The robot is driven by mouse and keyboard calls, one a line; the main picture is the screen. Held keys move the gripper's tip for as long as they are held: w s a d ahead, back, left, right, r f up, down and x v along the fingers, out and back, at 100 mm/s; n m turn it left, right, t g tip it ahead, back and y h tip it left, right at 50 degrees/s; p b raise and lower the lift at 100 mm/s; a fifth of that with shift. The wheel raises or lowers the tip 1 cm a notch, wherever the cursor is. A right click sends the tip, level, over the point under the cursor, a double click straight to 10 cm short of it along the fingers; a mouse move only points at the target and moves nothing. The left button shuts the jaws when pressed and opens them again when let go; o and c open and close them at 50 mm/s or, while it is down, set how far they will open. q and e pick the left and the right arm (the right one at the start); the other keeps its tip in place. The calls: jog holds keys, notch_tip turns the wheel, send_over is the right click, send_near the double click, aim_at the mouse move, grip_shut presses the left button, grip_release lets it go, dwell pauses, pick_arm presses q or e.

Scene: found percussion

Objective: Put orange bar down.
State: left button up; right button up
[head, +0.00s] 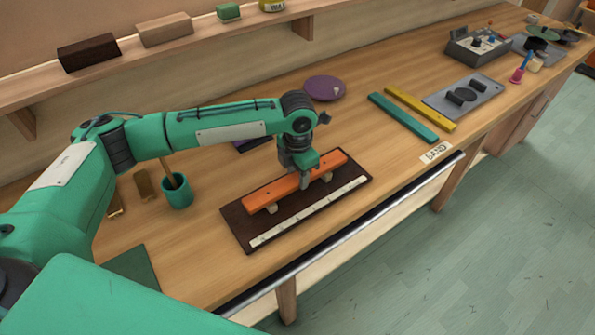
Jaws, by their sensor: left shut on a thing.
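The orange bar (276,191) lies lengthwise above a dark brown board (236,222). Small pale blocks (271,209) show beneath it, and it looks to be on or just over them; I cannot tell whether it touches. My left gripper (304,182) points down over the bar, right of its middle, and is shut on it. A white marked strip (309,211) lies along the board's front side. My right gripper is not in view.
Teal (402,118) and yellow (420,108) bars, a grey plate (463,97) and a "BAND" label (435,152) lie to the right. A purple disc (324,88) is behind. A green cup (177,191) stands left of the board. A metal rail (340,236) runs along the front edge.

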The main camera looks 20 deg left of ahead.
aim_at(298, 177)
pick_arm(q)
jog(key=shift+f, duration=0.45)
jog(key=o, duration=1.1)
jog(key=shift+c, duration=0.2)
notch_tip(298, 177, up, 13)
jog(key=b, duration=0.2)
jog(key=shift+r, duration=0.15)
